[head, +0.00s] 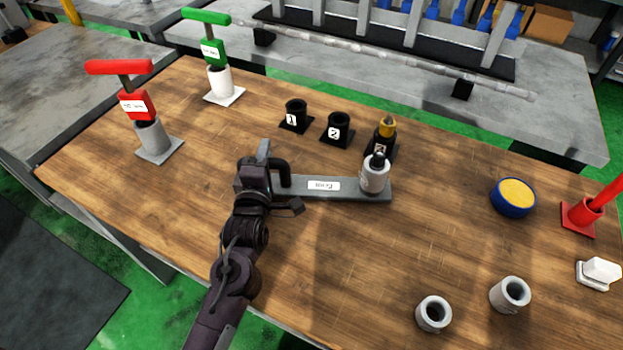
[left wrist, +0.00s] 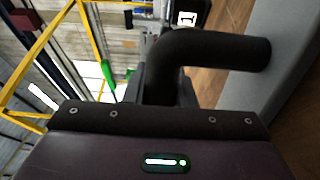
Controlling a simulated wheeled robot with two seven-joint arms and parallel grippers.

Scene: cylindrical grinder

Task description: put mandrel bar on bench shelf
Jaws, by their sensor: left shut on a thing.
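The mandrel bar (head: 345,187) looks like a flat grey bar with a white label and a black handle at its left end. A pale grey sleeve (head: 374,176) sits on its right end, with a dark tip sticking out of the top. The bar is over the wooden bench top; I cannot tell whether it touches the wood. My left gripper (head: 279,180) is shut on the black handle. In the left wrist view the handle (left wrist: 215,50) curves out from the jaws. My right gripper is not in view. I cannot tell which surface is the bench shelf.
Black numbered cups (head: 338,128) stand just behind the bar. Two grey sleeves (head: 433,314) and a blue-rimmed yellow pad (head: 513,197) are at right. A red-handled stand (head: 150,138) and a green-handled stand (head: 220,85) are at left. A grey bench (head: 560,125) lies behind.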

